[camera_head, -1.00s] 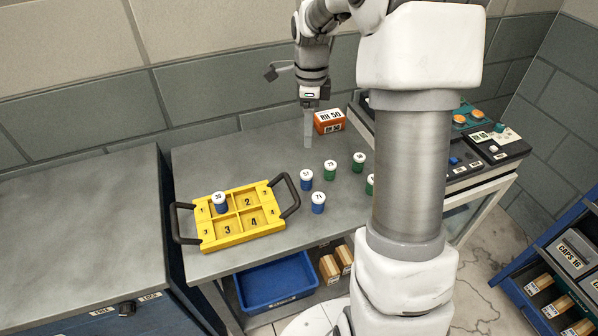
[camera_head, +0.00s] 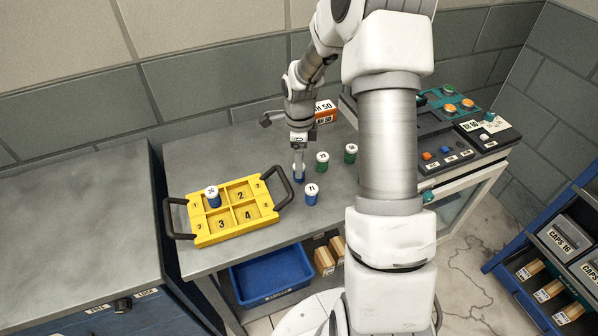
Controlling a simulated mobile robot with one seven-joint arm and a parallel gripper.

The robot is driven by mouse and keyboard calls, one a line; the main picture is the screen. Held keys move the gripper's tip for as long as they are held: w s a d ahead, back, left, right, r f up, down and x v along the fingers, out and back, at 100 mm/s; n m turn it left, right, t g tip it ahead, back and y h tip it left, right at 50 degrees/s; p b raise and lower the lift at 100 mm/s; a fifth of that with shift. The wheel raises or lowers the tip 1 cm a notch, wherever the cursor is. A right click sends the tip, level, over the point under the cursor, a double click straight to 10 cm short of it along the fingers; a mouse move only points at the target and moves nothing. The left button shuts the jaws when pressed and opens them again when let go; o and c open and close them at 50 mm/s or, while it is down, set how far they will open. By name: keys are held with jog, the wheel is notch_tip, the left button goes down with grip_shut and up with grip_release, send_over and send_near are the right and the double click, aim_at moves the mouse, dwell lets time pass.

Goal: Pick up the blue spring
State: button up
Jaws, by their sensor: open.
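Several short cylinders with white numbered tops stand here, blue or green. One blue spring (camera_head: 299,180) is at the tips of my gripper (camera_head: 299,172), mostly covered by the fingers. My gripper points straight down and is open; whether the fingers straddle the spring or only stand in front of it is hard to tell. A second blue spring, marked 71 (camera_head: 312,197), stands upright just right of and nearer than the gripper. A third blue spring (camera_head: 213,200) stands in compartment 1 of the yellow tray (camera_head: 222,238).
Green springs (camera_head: 322,165) and (camera_head: 351,156) stand right of the gripper. An orange box (camera_head: 326,112) is behind it. A control console (camera_head: 450,150) is at the table's right. A blue bin (camera_head: 270,278) sits below. The grey tabletop (camera_head: 240,145) is clear behind the tray.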

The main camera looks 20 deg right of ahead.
jog(key=shift+w+f, duration=0.15)
jog(key=shift+f, duration=1.5)
grip_shut()
